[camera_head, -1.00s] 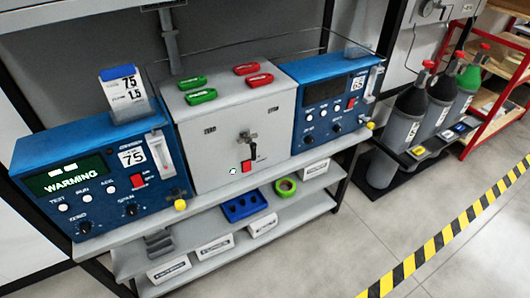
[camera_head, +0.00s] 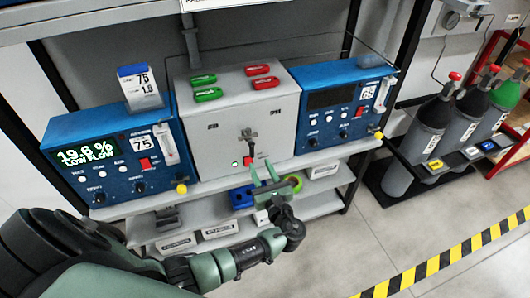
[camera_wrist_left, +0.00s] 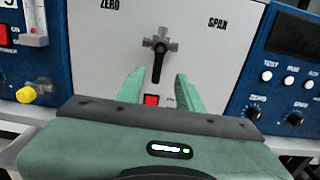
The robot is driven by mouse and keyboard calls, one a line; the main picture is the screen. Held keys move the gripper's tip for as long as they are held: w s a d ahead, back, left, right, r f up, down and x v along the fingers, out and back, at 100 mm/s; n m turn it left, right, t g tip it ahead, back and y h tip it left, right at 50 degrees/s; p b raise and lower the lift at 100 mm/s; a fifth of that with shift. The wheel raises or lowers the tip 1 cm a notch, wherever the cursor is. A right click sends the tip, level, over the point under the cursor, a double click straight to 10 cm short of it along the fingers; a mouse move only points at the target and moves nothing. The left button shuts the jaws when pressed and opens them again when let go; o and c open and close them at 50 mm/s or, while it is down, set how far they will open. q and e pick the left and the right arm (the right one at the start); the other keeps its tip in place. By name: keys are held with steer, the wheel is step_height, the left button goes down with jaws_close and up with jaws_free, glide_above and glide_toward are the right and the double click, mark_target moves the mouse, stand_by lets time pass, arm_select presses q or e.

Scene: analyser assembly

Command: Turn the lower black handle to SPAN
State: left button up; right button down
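The black handle (camera_wrist_left: 157,66) hangs downward from a grey cross-shaped valve (camera_wrist_left: 160,43) on the front of the light grey box (camera_head: 225,147). The label SPAN (camera_wrist_left: 217,23) is at its upper right and ZERO (camera_wrist_left: 109,4) at its upper left. My left gripper (camera_wrist_left: 159,76) is open and empty; in the left wrist view its green fingers appear either side of the handle, with no visible contact. In the head view the left gripper (camera_head: 264,170) is in front of the box, below the valve (camera_head: 249,134). My right gripper is not in view.
A red switch (camera_wrist_left: 151,100) sits below the handle. Blue analysers stand left (camera_head: 110,180) and right (camera_head: 330,105) of the box; the left display (camera_head: 88,154) reads 19.6 % LOW FLOW. Gas cylinders (camera_head: 440,125) stand at the right. Clear floor lies in front.

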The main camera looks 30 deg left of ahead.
mark_target(252, 152)
arm_select(q)
steer(key=p+x, duration=0.1)
steer(key=x, duration=0.6)
steer(key=shift+s+a+f, duration=0.15)
steer(key=shift+a, duration=0.05)
jaws_close()
